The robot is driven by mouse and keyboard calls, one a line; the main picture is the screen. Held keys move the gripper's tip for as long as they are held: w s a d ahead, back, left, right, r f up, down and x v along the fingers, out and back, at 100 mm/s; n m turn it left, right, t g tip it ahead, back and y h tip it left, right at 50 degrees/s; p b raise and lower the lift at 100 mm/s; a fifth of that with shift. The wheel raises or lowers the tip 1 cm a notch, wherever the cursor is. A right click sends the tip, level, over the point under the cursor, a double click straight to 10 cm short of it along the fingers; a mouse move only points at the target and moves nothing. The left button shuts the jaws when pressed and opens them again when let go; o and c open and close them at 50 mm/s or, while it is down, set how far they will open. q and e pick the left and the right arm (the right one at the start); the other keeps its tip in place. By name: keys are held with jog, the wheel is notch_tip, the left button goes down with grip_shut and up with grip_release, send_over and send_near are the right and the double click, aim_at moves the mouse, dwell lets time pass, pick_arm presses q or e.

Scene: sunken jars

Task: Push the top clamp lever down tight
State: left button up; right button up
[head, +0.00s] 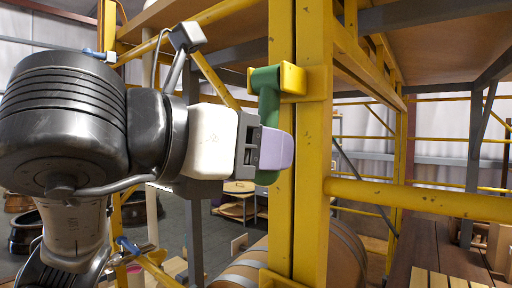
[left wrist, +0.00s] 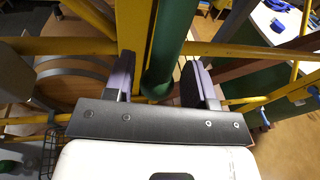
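A green lever (head: 267,100) hangs down from a yellow clamp bracket (head: 292,79) on the yellow upright post (head: 311,150). Its lower part is partly hidden behind my left gripper. My left gripper (head: 276,149), with pale purple fingers, is level with the lever's lower half. In the left wrist view, the fingers stand apart and the green lever (left wrist: 165,50) passes between them, closer to the right finger. I cannot tell whether a finger touches it. My right gripper is out of view.
A yellow rail (head: 420,198) runs right from the post. A barrel (head: 330,255) lies behind the post's base. Wooden shelves hang overhead. Blue-handled clamps (head: 128,245) sit on the frame at the left. A slatted wooden surface (head: 440,278) is at the lower right.

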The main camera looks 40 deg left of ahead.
pick_arm(q)
jog(key=shift+s+r, duration=0.1)
jog(key=p+v, duration=0.2)
jog(key=v, duration=1.1)
jog(key=shift+s, duration=0.25)
jog(key=shift+a, duration=0.1)
jog(key=shift+p, duration=0.3)
